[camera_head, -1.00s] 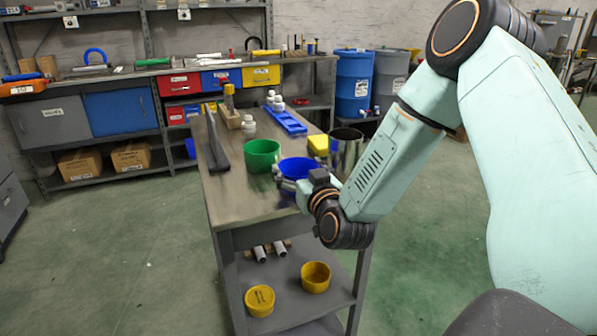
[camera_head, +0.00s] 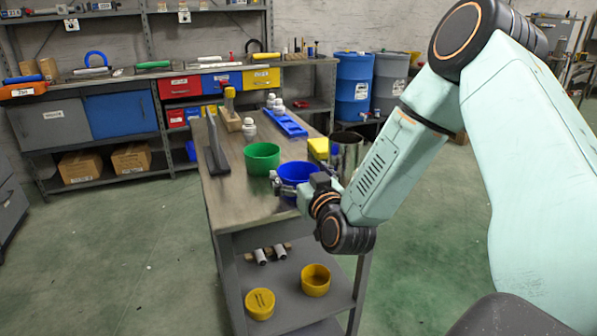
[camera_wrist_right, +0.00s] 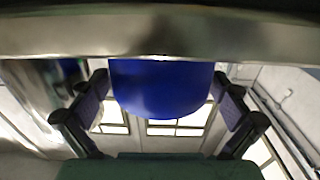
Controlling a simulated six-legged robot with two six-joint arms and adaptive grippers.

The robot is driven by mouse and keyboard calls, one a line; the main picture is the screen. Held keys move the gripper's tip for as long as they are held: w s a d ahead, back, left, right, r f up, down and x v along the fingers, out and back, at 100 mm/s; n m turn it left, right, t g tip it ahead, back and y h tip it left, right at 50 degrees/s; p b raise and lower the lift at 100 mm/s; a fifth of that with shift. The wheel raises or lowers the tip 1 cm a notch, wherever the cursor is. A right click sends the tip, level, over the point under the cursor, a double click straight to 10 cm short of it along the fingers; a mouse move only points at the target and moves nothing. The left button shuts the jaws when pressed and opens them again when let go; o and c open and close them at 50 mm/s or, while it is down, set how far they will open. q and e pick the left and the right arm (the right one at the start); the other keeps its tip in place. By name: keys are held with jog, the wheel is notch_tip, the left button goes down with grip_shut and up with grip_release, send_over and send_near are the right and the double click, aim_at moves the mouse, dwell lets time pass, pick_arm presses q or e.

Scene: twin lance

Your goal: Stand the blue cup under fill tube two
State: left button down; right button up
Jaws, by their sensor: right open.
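The blue cup (camera_head: 297,171) stands upright near the front right of the workbench top. My right gripper (camera_head: 292,188) is at its near side. In the right wrist view the blue cup (camera_wrist_right: 160,90) is between the two dark fingers of my right gripper (camera_wrist_right: 160,112), which are open. A gap shows between the cup and each finger. The gripper and wrist hide the cup's lower near part. I cannot make out a fill tube marked two. My left gripper is not in view.
A green cup (camera_head: 262,158) stands left of the blue cup. A shiny metal cylinder (camera_head: 347,155) stands close on the right, with a yellow block (camera_head: 318,148) behind. A blue tray (camera_head: 285,123) lies farther back. The bench's front left is clear.

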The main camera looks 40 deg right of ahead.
jog(key=p+v, duration=0.3)
jog(key=v, duration=0.8)
jog(key=p+x, duration=0.2)
jog(key=x, duration=0.1)
jog(key=p+x, duration=0.2)
jog(key=shift+d, duration=0.25)
jog(key=x, duration=0.1)
jog(key=b+x, duration=0.1)
jog(key=x, duration=0.3)
jog(key=shift+w+a+f, duration=0.25)
jog(key=shift+w+a, duration=0.05)
jog(key=shift+w+d, duration=0.2)
jog(key=shift+w, duration=0.2)
jog(key=shift+c, duration=0.4)
